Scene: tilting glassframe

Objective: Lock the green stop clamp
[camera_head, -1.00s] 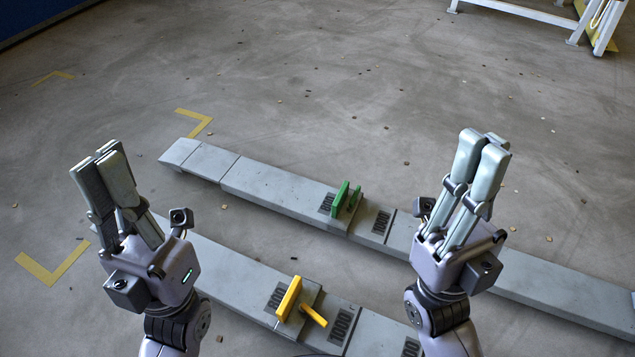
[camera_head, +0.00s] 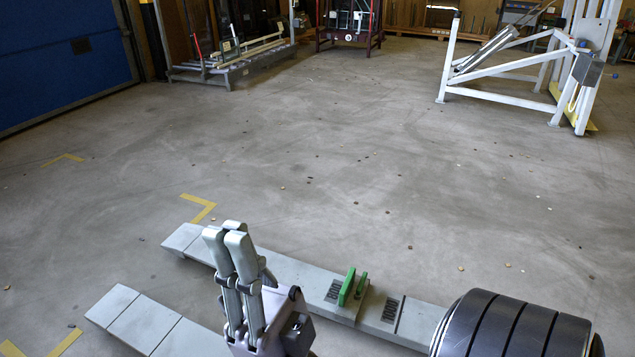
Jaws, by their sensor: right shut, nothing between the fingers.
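The green stop clamp (camera_head: 347,286) sits on the far grey rail (camera_head: 300,278), between two dark number labels. It shows an upright green plate with a shorter green lever (camera_head: 361,286) beside it on the right. The lever stands roughly upright; I cannot tell from here whether it is locked. My right gripper (camera_head: 230,230) is to the left of the clamp in the picture, with its fingers together, pointing up and empty. It is apart from the clamp and covers part of the rails. My left gripper is out of view.
The near grey rail (camera_head: 143,322) runs along the lower left. A black ribbed part of my arm (camera_head: 515,325) covers the far rail's right end. A white frame (camera_head: 520,80) and racks stand at the back. The floor beyond the rails is mostly open.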

